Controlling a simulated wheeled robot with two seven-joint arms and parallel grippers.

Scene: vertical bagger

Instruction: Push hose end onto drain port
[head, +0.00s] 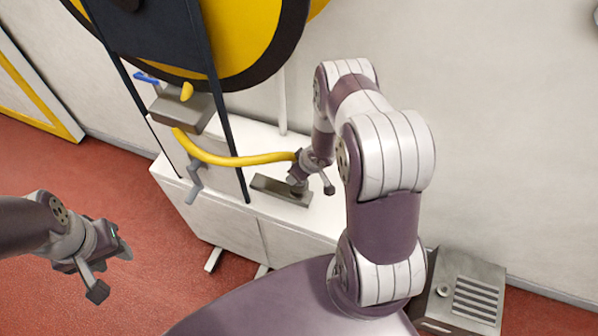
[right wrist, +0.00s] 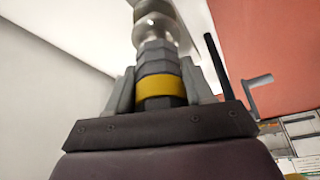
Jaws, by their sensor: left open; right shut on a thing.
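A yellow hose (head: 235,160) curves across the front of the machine, its right end at my right gripper (head: 312,178). In the right wrist view my right gripper (right wrist: 160,92) is shut on a dark grey collar with a yellow band (right wrist: 160,87), which appears to be the hose end. A shiny stepped metal fitting (right wrist: 155,22), perhaps the drain port, lies directly beyond the collar, in line with it. I cannot tell whether they are joined or just touching. My left gripper (head: 110,268) is open and empty, over the floor at the left.
A low grey block (head: 272,187) sits on the white cabinet (head: 232,225) below my right gripper. A vented metal box (head: 468,292) is at lower right. Red floor is clear at left.

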